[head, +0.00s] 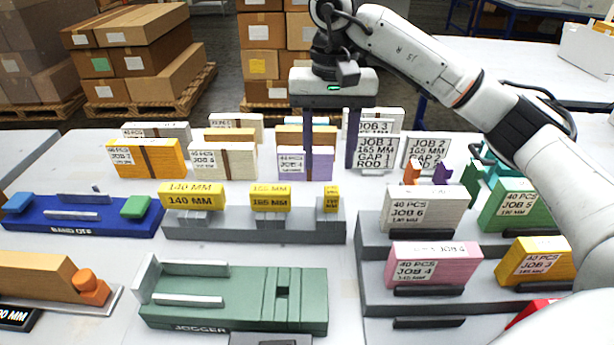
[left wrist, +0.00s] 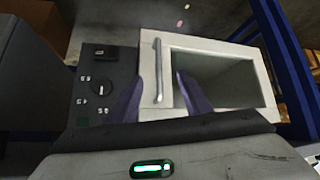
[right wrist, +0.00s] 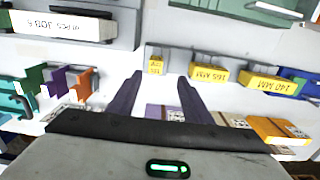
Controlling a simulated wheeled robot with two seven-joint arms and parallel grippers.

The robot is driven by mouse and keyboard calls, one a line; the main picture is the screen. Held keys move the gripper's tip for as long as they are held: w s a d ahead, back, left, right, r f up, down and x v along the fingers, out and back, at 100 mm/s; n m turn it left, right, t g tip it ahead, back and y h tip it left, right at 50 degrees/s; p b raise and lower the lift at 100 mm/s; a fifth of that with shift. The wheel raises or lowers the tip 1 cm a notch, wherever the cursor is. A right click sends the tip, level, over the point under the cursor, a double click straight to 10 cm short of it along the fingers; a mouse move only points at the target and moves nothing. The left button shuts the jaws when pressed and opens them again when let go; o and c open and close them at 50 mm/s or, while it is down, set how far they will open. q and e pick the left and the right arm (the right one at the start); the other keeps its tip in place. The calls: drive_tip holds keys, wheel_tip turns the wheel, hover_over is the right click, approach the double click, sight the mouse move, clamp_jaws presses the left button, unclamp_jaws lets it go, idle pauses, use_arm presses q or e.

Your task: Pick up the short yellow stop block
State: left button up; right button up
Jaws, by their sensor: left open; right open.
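The short yellow stop block (head: 331,198) stands at the right end of a grey stepped rack (head: 270,232). Two longer yellow blocks, marked 140 MM (head: 191,198) and 165 MM (head: 270,199), stand left of it. My right gripper (head: 330,170) is open and empty, pointing down above and behind the rack. In the right wrist view the short block (right wrist: 156,63) lies ahead, between the lines of the fingertips and apart from them. My left gripper (left wrist: 158,90) is open and shows only in its wrist view, away from the rack.
A purple JOB 4 card stack (head: 305,165) stands beside the right fingers, among several card stacks. A green jogger (head: 240,300) is in front of the rack. A grey tiered stand (head: 370,260) is at right.

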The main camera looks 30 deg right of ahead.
sight(332, 190)
drive_tip(key=f, duration=0.4)
drive_tip(key=shift+s+f+b, duration=0.1)
drive_tip(key=shift+s+b, duration=0.2)
drive_tip(key=shift+b, duration=0.1)
drive_tip(key=f, duration=0.2)
drive_tip(key=d+f, duration=0.1)
drive_tip(key=f, duration=0.1)
drive_tip(key=shift+f, duration=0.7)
drive_tip(key=shift+a+f, duration=0.1)
clamp_jaws()
use_arm(q)
drive_tip(key=shift+s+d+f, duration=0.1)
drive_tip(key=shift+s+f, duration=0.2)
drive_tip(key=shift+s, duration=0.1)
